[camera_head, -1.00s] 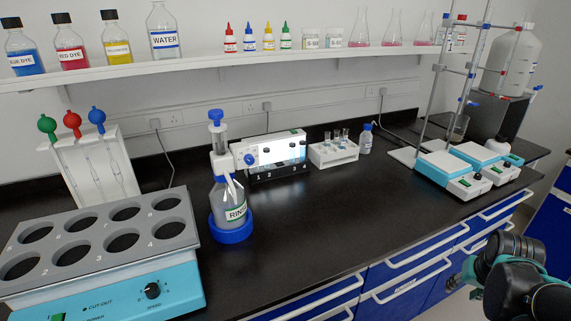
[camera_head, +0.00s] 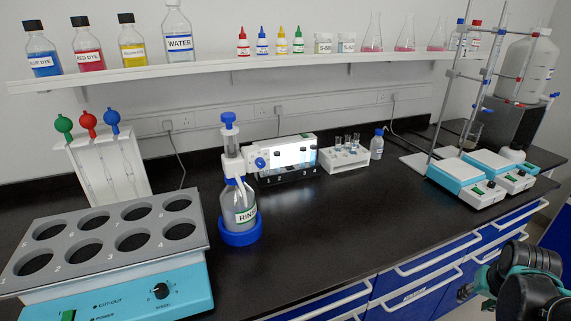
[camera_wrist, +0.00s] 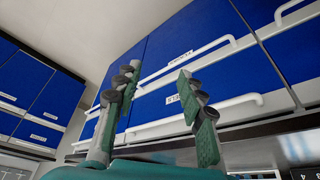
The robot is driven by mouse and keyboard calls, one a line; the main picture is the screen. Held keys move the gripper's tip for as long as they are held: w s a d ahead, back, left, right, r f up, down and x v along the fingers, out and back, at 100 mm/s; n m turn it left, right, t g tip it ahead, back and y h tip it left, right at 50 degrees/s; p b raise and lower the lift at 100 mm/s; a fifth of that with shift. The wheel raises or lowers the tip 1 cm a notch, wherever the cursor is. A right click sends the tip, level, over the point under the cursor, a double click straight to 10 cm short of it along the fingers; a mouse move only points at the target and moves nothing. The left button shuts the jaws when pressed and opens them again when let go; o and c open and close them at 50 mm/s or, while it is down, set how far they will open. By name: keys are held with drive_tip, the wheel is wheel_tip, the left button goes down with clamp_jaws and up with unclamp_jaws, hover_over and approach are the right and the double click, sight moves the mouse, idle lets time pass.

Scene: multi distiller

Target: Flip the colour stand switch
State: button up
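The colour stand appears to be the white, lit box (camera_head: 290,153) with a dark numbered base, at the back middle of the bench in the head view. Its lit panel faces the room and small dark pieces stand in front of it. In the head view part of my arm (camera_head: 525,278) shows at the lower right, in front of the drawers and well away from the stand.
A rinse bottle (camera_head: 240,205) in a blue holder stands just left of the stand. A vial rack (camera_head: 345,160) and small bottle (camera_head: 377,145) stand right of it. A block with round wells (camera_head: 107,240) fills the left front. The middle front of the black bench (camera_head: 330,220) is clear.

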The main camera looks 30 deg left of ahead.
drive_tip(key=shift+c, duration=0.5)
